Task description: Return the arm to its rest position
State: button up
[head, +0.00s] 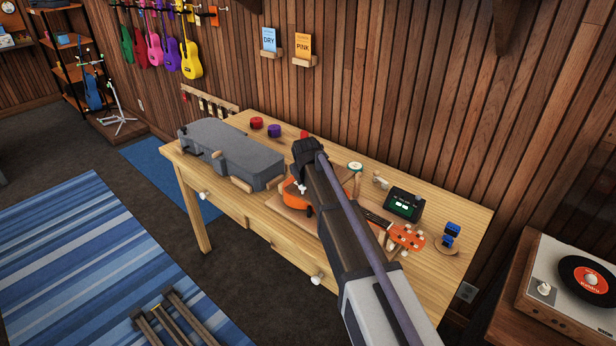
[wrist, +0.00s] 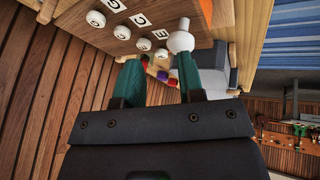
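My arm (head: 345,220) reaches out over the wooden workbench (head: 210,170), its dark end above an orange ukulele (head: 292,192). The arm covers part of the ukulele, whose headstock (head: 407,237) shows on the right. In the head view my gripper's fingers are hidden or too small to make out. In the wrist view my gripper (wrist: 157,72) has its two teal fingers apart, with nothing seen held between them. A white knob (wrist: 181,39) shows at the tip of the right finger; I cannot tell whether they touch.
A grey case (head: 230,150) lies at the bench's left. A dark tuner box (head: 403,204) and blue pieces (head: 449,236) stand at its right. A wooden block with letters and white round pegs (wrist: 118,32) is close to the fingers. Open floor (head: 235,275) lies in front.

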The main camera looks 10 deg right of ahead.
jog(key=shift+w, duration=0.25)
jog(key=s+d+f+m+g, duration=0.1)
jog(key=s+d+m+g, duration=0.1)
jog(key=s, duration=1.5)
jog(key=s+d+f+m+g+y, duration=0.1)
jog(key=s+d+m+g, duration=0.1)
jog(key=s, duration=1.6)
jog(key=shift+d+m+g, duration=0.3)
jog(key=shift+d+g, duration=0.6)
jog(key=shift+d, duration=0.05)
jog(key=shift+f, duration=0.1)
grip_shut()
